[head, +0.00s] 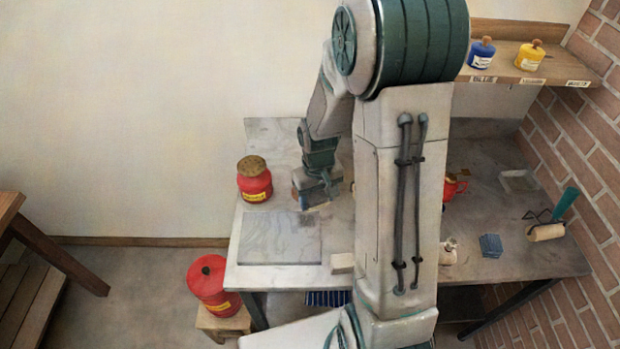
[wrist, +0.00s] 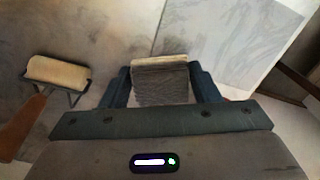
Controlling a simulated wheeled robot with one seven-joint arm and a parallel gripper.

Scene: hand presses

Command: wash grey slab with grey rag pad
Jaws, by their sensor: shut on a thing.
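The grey slab (head: 279,240) lies flat on the left front part of the grey-topped table. It also shows in the wrist view as a pale, streaked plate (wrist: 228,38) at the upper right. My gripper (head: 316,198) is by the slab's far right corner in the head view. In the wrist view my gripper (wrist: 162,88) is shut on the grey rag pad (wrist: 160,86), which has a pale tan far edge. The pad appears beside the slab, not over its middle. I cannot tell its height, and the pad is not clear in the head view.
A red jar (head: 255,185) stands behind the slab. A red canister (head: 211,285) sits on a low stool. A pale roller (wrist: 57,72) lies left in the wrist view. A teal-handled roller (head: 547,232) and blue pads (head: 491,246) are at right. My arm hides the table's middle.

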